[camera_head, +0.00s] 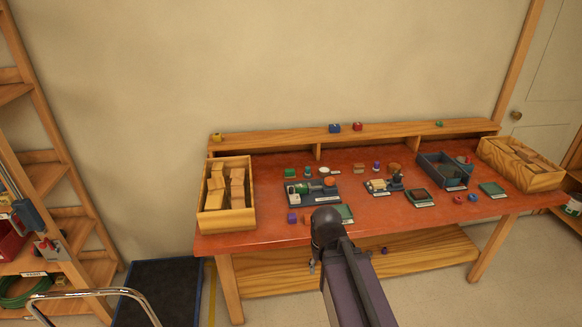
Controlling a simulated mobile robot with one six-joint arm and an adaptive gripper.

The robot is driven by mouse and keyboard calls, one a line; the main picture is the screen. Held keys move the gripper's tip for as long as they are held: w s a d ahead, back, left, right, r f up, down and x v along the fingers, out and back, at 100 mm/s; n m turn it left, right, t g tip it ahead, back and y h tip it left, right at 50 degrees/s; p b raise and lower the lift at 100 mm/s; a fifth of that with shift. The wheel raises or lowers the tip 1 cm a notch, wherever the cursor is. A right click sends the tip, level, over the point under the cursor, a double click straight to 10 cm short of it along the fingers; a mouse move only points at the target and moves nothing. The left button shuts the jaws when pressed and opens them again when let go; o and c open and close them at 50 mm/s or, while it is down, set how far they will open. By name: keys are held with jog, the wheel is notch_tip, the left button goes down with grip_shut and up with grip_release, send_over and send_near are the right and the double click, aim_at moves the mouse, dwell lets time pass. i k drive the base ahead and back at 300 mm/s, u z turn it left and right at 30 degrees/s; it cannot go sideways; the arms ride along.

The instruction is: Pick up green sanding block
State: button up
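I cannot tell for sure which green thing is the sanding block. A small green block (438,124) sits on top of the shelf at the back right of the red workbench (245,240). A flat green piece (345,212) lies near the bench's front edge, partly behind my arm. Another flat green piece (493,189) lies at the right, in front of the wooden box. My gripper (312,264) appears small and dark below the arm's end, by the bench's front edge. Its fingers are too small to tell whether they are open or shut. No block shows in it.
Wooden boxes of blocks stand at the bench's left (208,222) and right (540,181) ends. A dark blue tray (430,172) and several small tools and coloured pieces crowd the middle. A wooden shelf rack (75,235) stands at the left. Bare bench shows at the front left.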

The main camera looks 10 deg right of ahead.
aim_at(289, 173)
jog(key=i, duration=0.95)
